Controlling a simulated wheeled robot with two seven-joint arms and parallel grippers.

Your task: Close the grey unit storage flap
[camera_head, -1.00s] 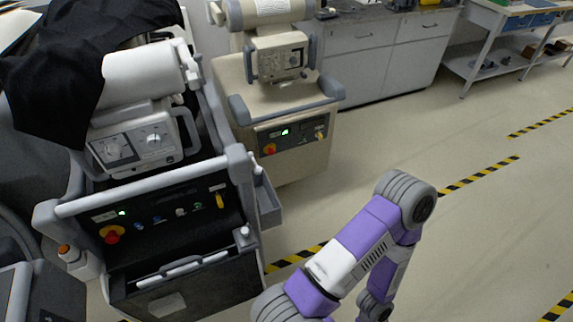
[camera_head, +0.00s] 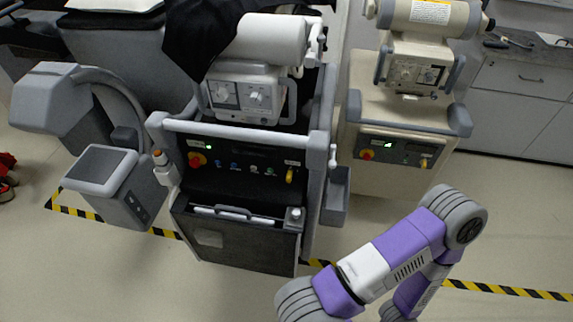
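The grey unit (camera_head: 318,150) is a dark cart with grey rails, in the middle of the head view. Its storage flap (camera_head: 240,247) is the dark panel low on its front, with a pale label at its left. A grey bar handle (camera_head: 233,214) runs along the flap's top edge. The flap appears tilted outward, with a dark gap behind its top. My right arm, purple and white, is at the lower right, apart from the unit. Neither of my grippers is in view.
A beige unit (camera_head: 405,115) stands to the right, by grey cabinets (camera_head: 515,105). A grey device with a screen (camera_head: 101,167) stands at the left. A black cloth (camera_head: 196,40) drapes over the grey unit's top. The floor in front is clear, with striped tape.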

